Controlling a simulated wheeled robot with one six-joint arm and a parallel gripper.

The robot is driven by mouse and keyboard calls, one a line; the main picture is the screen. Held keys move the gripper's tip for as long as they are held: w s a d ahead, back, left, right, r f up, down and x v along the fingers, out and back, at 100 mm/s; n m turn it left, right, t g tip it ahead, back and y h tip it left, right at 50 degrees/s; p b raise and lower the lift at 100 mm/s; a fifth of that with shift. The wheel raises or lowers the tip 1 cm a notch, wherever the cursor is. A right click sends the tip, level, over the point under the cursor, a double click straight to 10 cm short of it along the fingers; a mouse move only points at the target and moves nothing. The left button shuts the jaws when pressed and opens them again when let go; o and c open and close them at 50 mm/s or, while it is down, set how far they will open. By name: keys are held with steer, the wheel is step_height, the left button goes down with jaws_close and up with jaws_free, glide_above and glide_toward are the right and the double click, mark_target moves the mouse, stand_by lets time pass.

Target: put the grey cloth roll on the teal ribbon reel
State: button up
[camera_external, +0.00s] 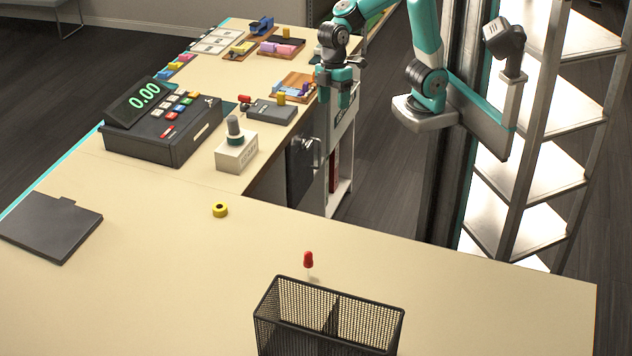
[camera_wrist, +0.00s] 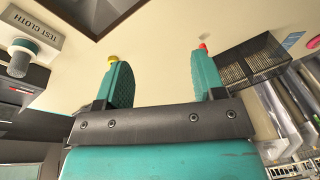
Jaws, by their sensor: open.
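The grey cloth roll (camera_external: 233,125) stands upright on the counter's white block, with the teal ribbon reel (camera_external: 235,140) as a ring directly under it. The roll looks seated on the reel, with no gap visible. In the wrist view the roll (camera_wrist: 18,64) and the reel (camera_wrist: 26,45) show at the left edge, beside the block's label "TEST CLOTH". My gripper (camera_external: 338,97) is raised to the right of the block, apart from the roll. In the wrist view its teal fingers (camera_wrist: 156,62) are spread with nothing between them.
A dark register (camera_external: 163,132) stands left of the white block (camera_external: 236,155). A grey device (camera_external: 272,112) lies behind it.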

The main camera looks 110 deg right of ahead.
steer(key=s+a+f+n+y, duration=0.1)
steer(key=s+a, duration=0.2)
steer(key=s, duration=0.6)
steer(key=s+a+f+n+y, duration=0.1)
steer(key=s+a+f, duration=0.1)
steer(key=s, duration=0.8)
steer(key=shift+a+g, duration=0.4)
steer(key=shift+a, duration=0.35)
